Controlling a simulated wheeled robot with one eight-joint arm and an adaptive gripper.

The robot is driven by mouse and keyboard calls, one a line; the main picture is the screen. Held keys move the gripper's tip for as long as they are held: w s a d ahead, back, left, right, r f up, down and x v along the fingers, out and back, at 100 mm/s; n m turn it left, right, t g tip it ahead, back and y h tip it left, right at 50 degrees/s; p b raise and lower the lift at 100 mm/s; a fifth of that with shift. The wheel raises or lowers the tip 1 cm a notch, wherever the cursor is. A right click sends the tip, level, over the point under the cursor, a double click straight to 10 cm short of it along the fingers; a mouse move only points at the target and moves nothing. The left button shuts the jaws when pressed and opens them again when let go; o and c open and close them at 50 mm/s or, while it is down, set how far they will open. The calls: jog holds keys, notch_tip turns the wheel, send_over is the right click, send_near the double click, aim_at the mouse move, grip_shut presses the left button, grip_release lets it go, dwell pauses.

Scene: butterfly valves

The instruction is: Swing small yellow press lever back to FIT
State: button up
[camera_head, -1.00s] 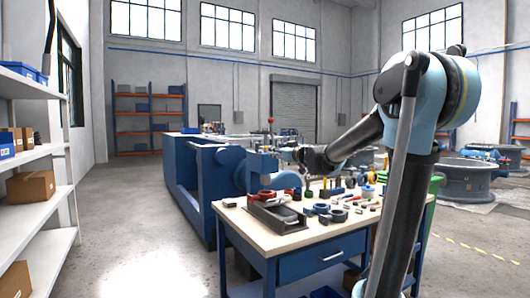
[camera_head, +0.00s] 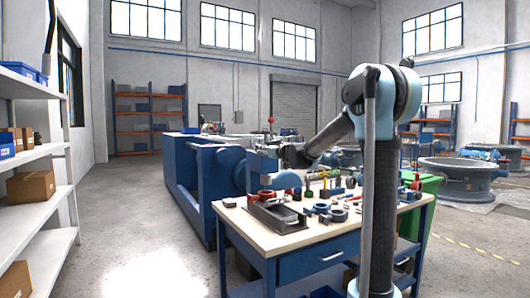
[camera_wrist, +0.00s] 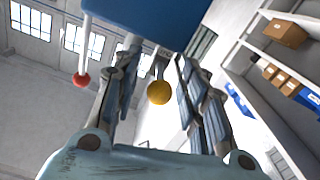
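The small yellow press lever shows in the wrist view as a yellow ball knob (camera_wrist: 158,92) on a short stem, below a blue press body (camera_wrist: 155,18). My gripper (camera_wrist: 157,68) is open, with one finger on each side of the knob. Gaps show between the knob and both fingers, so it is not clasped. In the head view, the arm end reaches the blue press (camera_head: 263,165) behind the workbench. The yellow knob and fingertips cannot be made out there. The FIT mark cannot be read.
A red ball on a thin rod (camera_wrist: 81,79) hangs just outside the left finger. The workbench (camera_head: 285,242) holds a grey vise-like fixture (camera_head: 276,215) and several small parts below my arm. White shelves with boxes (camera_head: 35,187) stand at the far left; the floor between is clear.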

grip_shut()
dwell(0.3)
jog(key=shift+w+d, duration=0.1)
